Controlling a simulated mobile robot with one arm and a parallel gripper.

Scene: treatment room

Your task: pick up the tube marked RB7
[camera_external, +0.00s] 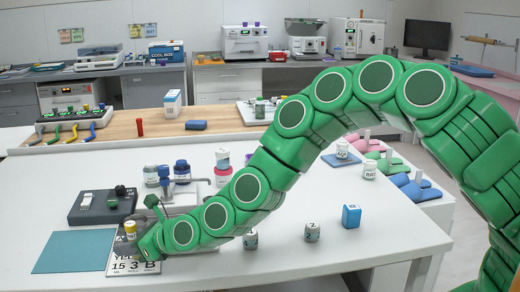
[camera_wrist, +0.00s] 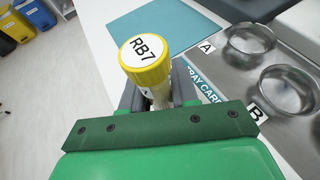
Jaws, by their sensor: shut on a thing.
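The tube marked RB7 (camera_wrist: 146,60) has a yellow cap with a white label on top and faces the camera in the wrist view. Its yellow cap (camera_external: 130,227) also shows at the left of my gripper in the external view. My gripper (camera_wrist: 158,97) is shut on the tube below the cap, with dark grey fingers on its two sides. The tube's lower part is hidden by the fingers and my green wrist. In the external view my gripper (camera_external: 145,238) is low over the near left part of the white table; I cannot tell whether the tube touches anything beneath.
A metal tray (camera_wrist: 228,75) with round cups marked A and B is close on the right in the wrist view. A teal mat (camera_external: 72,252) lies left of my gripper, beside a printed card (camera_external: 130,267). A dark box (camera_external: 88,207) and several jars stand behind.

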